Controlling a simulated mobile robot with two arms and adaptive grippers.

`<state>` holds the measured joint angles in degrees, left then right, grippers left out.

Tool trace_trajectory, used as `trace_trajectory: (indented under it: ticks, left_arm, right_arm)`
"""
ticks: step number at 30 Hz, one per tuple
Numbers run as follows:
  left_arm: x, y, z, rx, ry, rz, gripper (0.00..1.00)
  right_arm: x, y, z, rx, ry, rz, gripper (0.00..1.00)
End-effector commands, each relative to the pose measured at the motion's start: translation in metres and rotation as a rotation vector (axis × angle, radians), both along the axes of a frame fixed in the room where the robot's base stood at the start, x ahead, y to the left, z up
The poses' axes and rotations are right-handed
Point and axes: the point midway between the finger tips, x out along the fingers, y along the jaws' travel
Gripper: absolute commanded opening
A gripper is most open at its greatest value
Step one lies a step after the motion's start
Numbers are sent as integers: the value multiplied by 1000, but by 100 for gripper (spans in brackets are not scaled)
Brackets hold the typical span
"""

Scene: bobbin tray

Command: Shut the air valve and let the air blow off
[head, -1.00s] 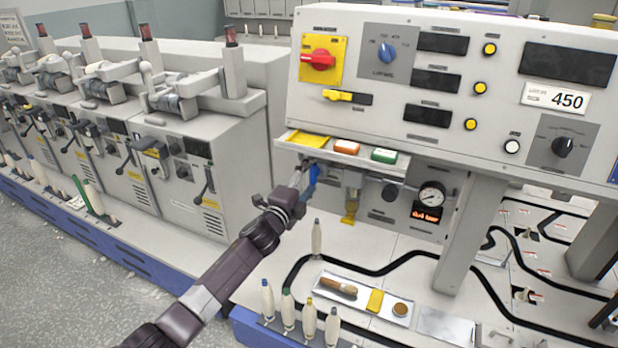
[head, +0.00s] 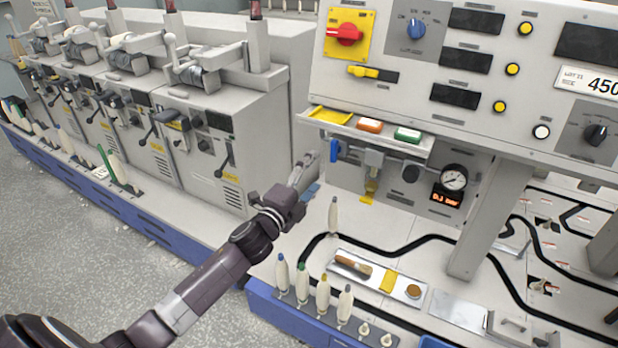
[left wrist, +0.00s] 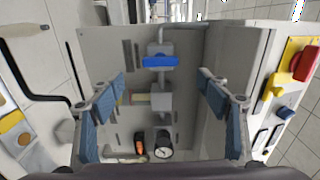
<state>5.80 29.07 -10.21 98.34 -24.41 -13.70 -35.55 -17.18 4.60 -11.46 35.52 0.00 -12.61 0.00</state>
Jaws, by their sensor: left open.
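The air valve's blue handle (head: 335,150) stands upright under the left end of the console shelf, across the level pipe. It also shows in the left wrist view (left wrist: 160,61), lying crosswise to the pipe. My left gripper (head: 312,176) is below and left of the handle, apart from it. In the left wrist view its two blue-padded fingers are spread, with nothing between them (left wrist: 161,95). Right of the valve are a round pressure gauge (head: 453,178) and a small display (head: 446,198) with orange figures that seem to read 0.1 bar. My right gripper is not in view.
The shelf (head: 345,125) with coloured items overhangs the valve. A bobbin (head: 333,216) stands on the deck below, near a tray (head: 343,274) with a brush. Several bobbins stand at the front edge. Spindle machines (head: 200,150) are at the left.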

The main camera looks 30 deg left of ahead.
Motion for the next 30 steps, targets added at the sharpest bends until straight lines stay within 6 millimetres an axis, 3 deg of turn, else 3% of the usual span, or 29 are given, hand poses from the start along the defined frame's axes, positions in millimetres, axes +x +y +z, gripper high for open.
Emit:
trace_trajectory:
  ticks: [6,23,26,29,30]
  left_arm:
    - [-18,1,0,0,1,1,70]
    - [-20,1,-1,-2,2,1,70]
    - [-21,4,-19,-25,33,11,70]
    - [-25,10,-64,-92,110,35,70]
    - [-29,13,-89,-130,152,51,70]
  right_arm:
    - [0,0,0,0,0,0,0]
    - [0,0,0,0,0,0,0]
    - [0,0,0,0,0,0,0]
    - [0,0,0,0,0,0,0]
    - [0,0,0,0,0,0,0]
